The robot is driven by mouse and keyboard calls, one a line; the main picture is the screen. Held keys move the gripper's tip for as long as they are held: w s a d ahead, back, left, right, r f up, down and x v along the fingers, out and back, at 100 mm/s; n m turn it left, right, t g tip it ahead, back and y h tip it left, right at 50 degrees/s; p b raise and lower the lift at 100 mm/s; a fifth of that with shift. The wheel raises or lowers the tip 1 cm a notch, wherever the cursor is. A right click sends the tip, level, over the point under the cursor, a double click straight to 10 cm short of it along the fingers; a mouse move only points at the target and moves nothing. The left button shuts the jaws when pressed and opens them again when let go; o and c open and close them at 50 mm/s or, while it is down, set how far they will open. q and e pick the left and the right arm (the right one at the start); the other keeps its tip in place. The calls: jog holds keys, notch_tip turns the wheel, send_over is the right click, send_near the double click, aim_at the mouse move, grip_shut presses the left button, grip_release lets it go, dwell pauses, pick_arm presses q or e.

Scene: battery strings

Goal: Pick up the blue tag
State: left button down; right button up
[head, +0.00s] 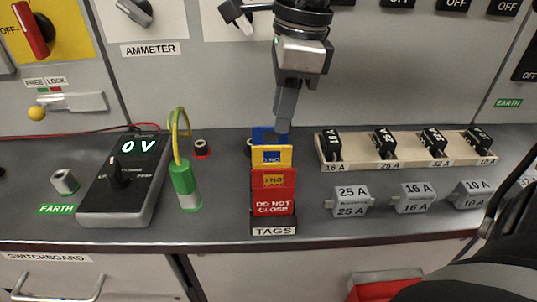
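The blue tag (262,134) stands at the back of the tag holder (258,230) labelled TAGS, behind the yellow and red tags. Its upper edge shows, and the rest is mostly hidden by the tags in front. My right gripper (283,128) points down from above, with its fingertips at the right part of the blue tag's top. I see the fingers nearly edge-on, so I cannot tell whether they are closed on the tag or only beside it. My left gripper is not in view.
A yellow tag (286,154) and red tags (273,203) stand in front. Left are a green-and-yellow plug (185,184) and a meter (125,190) reading 0 V. Right are a fuse tray (405,161) and several grey fuse blocks (350,201). The panel wall rises behind.

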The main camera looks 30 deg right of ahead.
aim_at(270, 155)
jog(key=f, duration=0.2)
jog(key=a+f, duration=0.1)
jog(key=f, duration=0.5)
jog(key=shift+w+a, duration=0.3)
jog(key=shift+w, duration=0.1)
grip_shut()
